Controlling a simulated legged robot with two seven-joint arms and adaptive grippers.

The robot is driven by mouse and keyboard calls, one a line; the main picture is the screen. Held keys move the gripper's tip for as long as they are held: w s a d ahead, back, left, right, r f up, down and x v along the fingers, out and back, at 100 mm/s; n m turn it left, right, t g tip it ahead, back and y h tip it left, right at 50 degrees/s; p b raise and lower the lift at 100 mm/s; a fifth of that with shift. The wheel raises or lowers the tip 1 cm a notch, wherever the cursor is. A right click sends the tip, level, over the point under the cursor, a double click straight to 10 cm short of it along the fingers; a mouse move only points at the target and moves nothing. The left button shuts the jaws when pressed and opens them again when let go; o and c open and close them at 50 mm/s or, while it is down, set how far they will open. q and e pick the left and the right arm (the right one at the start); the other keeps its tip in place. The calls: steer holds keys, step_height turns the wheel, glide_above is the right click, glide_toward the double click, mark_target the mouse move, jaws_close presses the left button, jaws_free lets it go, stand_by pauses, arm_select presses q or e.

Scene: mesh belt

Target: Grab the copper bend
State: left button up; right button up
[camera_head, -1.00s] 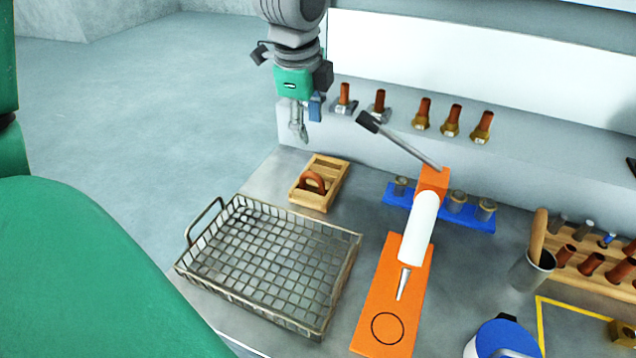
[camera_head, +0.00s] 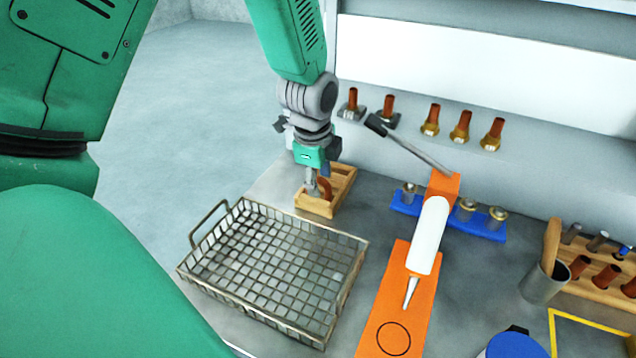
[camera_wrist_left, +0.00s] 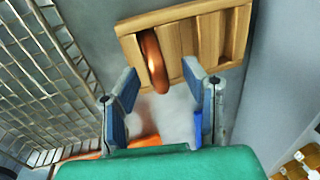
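The copper bend (camera_head: 325,188) stands in a wooden rack (camera_head: 343,188) at the back left of the bench, behind the wire basket. In the left wrist view the curved copper bend (camera_wrist_left: 153,62) rises from the left part of the slotted rack (camera_wrist_left: 205,38). My left gripper (camera_head: 312,191) is right at the rack, partly hiding the bend. In the wrist view the left gripper's fingers (camera_wrist_left: 162,78) are spread apart, with the bend's near end between them, closer to the left finger. They do not grip it. My right gripper is not in view.
A wire mesh basket (camera_head: 232,213) lies just in front of the rack. To the right stand an orange press (camera_head: 398,300) with a lever and a blue holder (camera_head: 457,222) with fittings. A shelf behind carries several copper-topped fittings (camera_head: 461,125).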

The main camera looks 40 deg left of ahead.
arm_select(q)
steer(key=shift+w+f, duration=0.1)
steer(key=shift+f, duration=0.15)
steer(key=shift+d, duration=0.2)
steer(key=shift+d+r, duration=0.1)
jaws_close()
